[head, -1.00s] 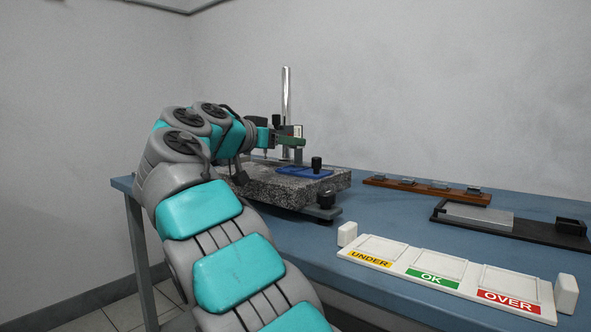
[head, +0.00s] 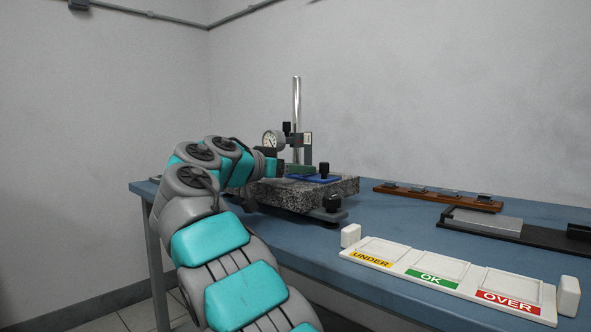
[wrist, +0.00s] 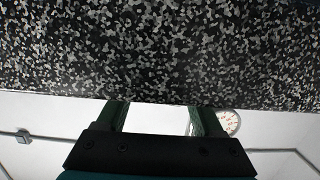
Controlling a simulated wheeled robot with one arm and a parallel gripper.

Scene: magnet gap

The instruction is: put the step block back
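My gripper (head: 300,170) is low over the granite plate (head: 335,188), beside the gauge stand and the blue tray (head: 322,180). In the wrist view, its two green fingers (wrist: 160,115) stand apart. Their tips are hidden behind the granite (wrist: 160,50), so I cannot tell whether anything is between them. I cannot clearly make out the step block. A black knob-like piece (head: 324,170) stands at the blue tray.
The dial gauge (head: 273,140) and its steel post (head: 297,105) rise close to my gripper. A wooden rack (head: 440,195) with several small grey pieces, a black fixture with a silver block (head: 485,222), and a white sorting tray (head: 405,267) are to the right.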

